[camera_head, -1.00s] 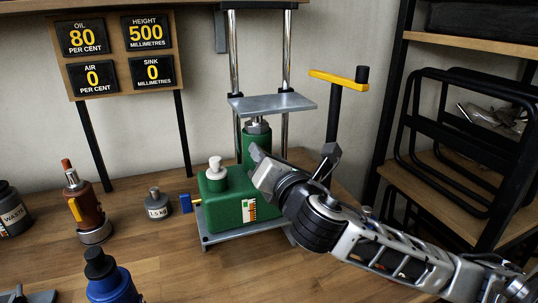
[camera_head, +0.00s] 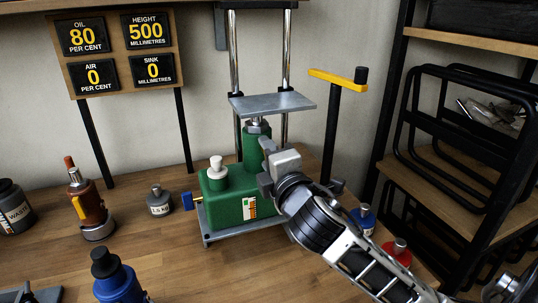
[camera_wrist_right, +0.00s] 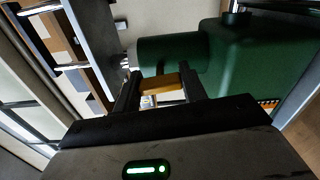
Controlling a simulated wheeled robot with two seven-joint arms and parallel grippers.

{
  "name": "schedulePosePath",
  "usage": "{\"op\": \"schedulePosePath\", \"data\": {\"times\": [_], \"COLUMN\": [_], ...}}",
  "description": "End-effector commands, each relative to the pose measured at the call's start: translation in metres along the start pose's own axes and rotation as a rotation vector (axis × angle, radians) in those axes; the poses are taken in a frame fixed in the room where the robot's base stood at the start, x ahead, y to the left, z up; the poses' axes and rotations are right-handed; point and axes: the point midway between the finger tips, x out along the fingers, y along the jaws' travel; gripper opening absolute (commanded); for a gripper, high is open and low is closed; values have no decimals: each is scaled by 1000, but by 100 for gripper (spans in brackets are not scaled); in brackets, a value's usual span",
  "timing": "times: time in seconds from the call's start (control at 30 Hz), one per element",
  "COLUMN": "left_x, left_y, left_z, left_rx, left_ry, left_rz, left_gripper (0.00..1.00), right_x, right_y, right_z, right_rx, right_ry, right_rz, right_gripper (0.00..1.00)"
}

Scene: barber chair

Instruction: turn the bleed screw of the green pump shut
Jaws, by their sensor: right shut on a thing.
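The green pump (camera_head: 230,205) stands on a grey base plate on the bench, with an upright green cylinder (camera_head: 250,150) at its back. A white cap (camera_head: 216,170) sits on its top, and a blue knob (camera_head: 187,201) on a brass stem sticks out at its left. My right gripper (camera_head: 268,168) is at the right of the cylinder. In the right wrist view its fingers are shut on a brass-coloured piece (camera_wrist_right: 160,83) beside the cylinder, which looks like the bleed screw. The fingers hide its thread and seat. My left gripper is not in view.
A grey platen (camera_head: 272,103) is above the cylinder between chrome posts. A yellow-handled post (camera_head: 333,130) stands behind my right arm. A weight (camera_head: 159,200), a brown bottle (camera_head: 88,205) and a blue bottle (camera_head: 115,280) stand left. The sign board (camera_head: 122,50) reads oil 80, air 0.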

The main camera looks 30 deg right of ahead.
Motion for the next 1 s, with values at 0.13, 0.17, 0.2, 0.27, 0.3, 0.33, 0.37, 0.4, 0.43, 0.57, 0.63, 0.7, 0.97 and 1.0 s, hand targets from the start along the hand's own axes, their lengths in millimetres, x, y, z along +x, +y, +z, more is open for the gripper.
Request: {"op": "schedulePosePath", "data": {"times": [0.13, 0.17, 0.2, 0.27, 0.3, 0.33, 0.37, 0.4, 0.43, 0.57, 0.63, 0.7, 0.97, 1.0], "left_x": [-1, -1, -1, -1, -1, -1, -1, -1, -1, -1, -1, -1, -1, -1], "left_y": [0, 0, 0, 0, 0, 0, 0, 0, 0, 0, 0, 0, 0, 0], "left_z": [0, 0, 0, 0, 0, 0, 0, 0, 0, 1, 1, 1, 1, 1], "left_rx": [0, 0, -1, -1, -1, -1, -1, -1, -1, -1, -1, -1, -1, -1], "left_ry": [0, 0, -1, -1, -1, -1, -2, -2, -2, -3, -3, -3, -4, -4], "left_rz": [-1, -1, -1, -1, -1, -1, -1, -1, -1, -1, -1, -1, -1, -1], "left_gripper": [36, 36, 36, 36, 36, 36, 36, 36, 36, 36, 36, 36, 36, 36], "right_x": [0, 0, 0, 0, 0, 0, 0, 0, 0, 0, 0, 0, 0, 0], "right_y": [0, 1, 1, 1, 1, 1, 1, 1, 1, 1, 1, 1, 1, 1], "right_z": [0, 0, 0, 0, 0, 0, 0, 0, 0, 0, 0, 0, 0, 0], "right_rx": [68, 79, 91, 105, 112, 117, 121, 125, 128, 133, 133, 133, 132, 132], "right_ry": [-1, 0, 0, 0, 0, 0, 0, 0, 0, 0, 0, 0, 0, 0], "right_rz": [0, 1, 1, 2, 2, 2, 2, 2, 2, 3, 3, 3, 3, 2], "right_gripper": [19, 19, 19, 19, 19, 19, 19, 19, 19, 19, 19, 19, 64, 64]}}
